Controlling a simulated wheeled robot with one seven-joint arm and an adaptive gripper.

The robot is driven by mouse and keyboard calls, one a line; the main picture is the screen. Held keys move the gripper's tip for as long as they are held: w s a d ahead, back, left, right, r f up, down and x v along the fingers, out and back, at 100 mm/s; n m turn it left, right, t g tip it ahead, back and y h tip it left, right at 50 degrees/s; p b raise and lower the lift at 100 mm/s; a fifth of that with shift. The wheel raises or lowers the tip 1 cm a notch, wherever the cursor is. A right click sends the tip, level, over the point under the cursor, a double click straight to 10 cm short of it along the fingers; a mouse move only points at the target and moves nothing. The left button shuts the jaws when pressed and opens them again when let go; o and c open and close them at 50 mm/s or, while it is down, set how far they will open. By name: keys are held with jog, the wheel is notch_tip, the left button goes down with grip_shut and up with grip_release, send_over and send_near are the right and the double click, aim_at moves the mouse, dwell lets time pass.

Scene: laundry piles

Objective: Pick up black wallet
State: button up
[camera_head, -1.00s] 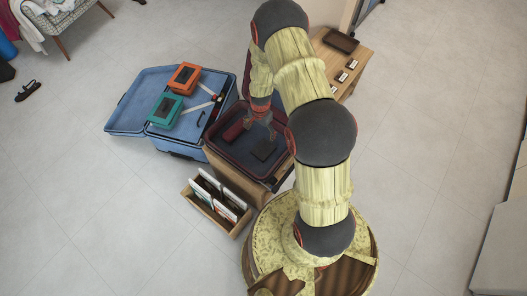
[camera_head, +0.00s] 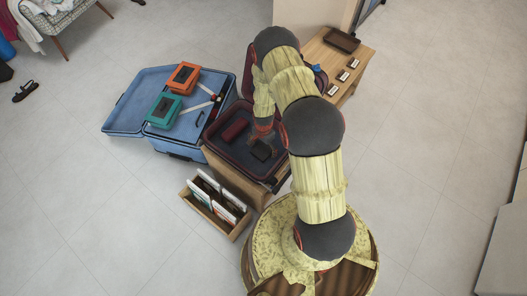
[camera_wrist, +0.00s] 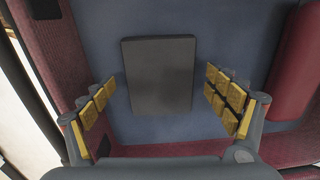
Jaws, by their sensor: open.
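The black wallet (camera_wrist: 159,76) lies flat on the dark blue floor of an open dark red case (camera_wrist: 215,35). In the wrist view it is a dark rectangle between my open finger pads. My gripper (camera_wrist: 164,103) is open and empty, with a pad on each side of the wallet and a gap on both sides. In the head view the wallet (camera_head: 261,150) shows just below my gripper (camera_head: 262,136), near the case's lower right part. The fingertips are partly hidden by my arm there.
A red rolled item (camera_head: 235,130) lies in the case left of the wallet; it also shows in the wrist view (camera_wrist: 300,60). The case walls stand close around. A blue suitcase (camera_head: 125,115) with orange and teal boxes is left. A wooden crate (camera_head: 235,232) stands in front.

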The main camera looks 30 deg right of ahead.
jog(key=shift+r, duration=0.1)
jog(key=c, duration=0.4)
jog(key=c, duration=0.9)
